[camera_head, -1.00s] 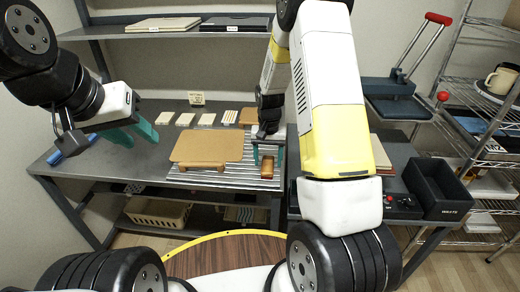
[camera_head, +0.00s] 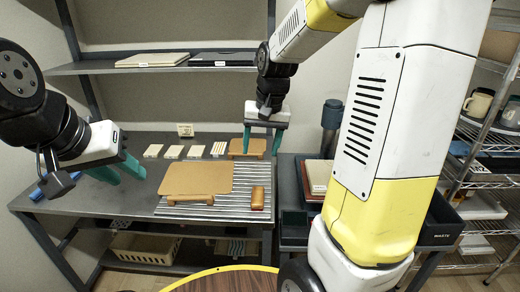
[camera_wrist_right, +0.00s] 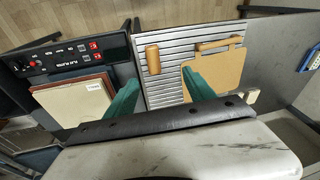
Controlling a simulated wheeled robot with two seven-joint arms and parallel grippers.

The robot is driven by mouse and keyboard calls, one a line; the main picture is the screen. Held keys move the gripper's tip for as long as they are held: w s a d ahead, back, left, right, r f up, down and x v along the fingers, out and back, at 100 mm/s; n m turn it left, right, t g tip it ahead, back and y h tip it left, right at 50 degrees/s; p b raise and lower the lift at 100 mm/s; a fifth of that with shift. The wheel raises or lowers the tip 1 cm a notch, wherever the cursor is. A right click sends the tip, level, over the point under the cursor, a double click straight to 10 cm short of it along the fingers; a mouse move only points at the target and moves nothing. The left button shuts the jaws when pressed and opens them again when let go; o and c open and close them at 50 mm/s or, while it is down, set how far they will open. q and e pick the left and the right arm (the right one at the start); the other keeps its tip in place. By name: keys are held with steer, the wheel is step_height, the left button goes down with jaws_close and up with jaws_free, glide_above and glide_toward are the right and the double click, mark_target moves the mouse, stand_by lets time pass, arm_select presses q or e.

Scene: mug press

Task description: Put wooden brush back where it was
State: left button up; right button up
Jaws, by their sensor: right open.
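The wooden brush (camera_head: 258,198), a short brown cylinder, lies on the ribbed metal mat (camera_head: 210,212) at its right part. It also shows in the right wrist view (camera_wrist_right: 153,59), just beyond my fingertips. My right gripper (camera_head: 262,150) is open and empty, with its teal fingers pointing down, raised behind the brush and apart from it. In the right wrist view my gripper (camera_wrist_right: 162,77) has nothing between its fingers. My left gripper (camera_head: 120,176) is open and empty at the left side of the table, well away from the brush.
A tan board (camera_head: 197,178) lies on the mat left of the brush. A small wooden stand (camera_head: 246,147) and several pale tiles (camera_head: 195,151) are behind. A control panel (camera_wrist_right: 72,58) and stacked boards (camera_wrist_right: 75,100) lie beside the mat. A shelf (camera_head: 155,67) spans above.

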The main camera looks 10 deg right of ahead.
steer(key=s+r+n+t, duration=0.1)
steer(key=s+r, duration=0.3)
steer(key=s, duration=0.4)
steer(key=s+a+r+n+t+y, duration=0.1)
steer(key=s+r+t, duration=0.2)
steer(key=s, duration=0.6)
steer(key=shift+a+r+n, duration=0.2)
steer(key=shift+r+n, duration=0.1)
steer(key=shift+r, duration=0.3)
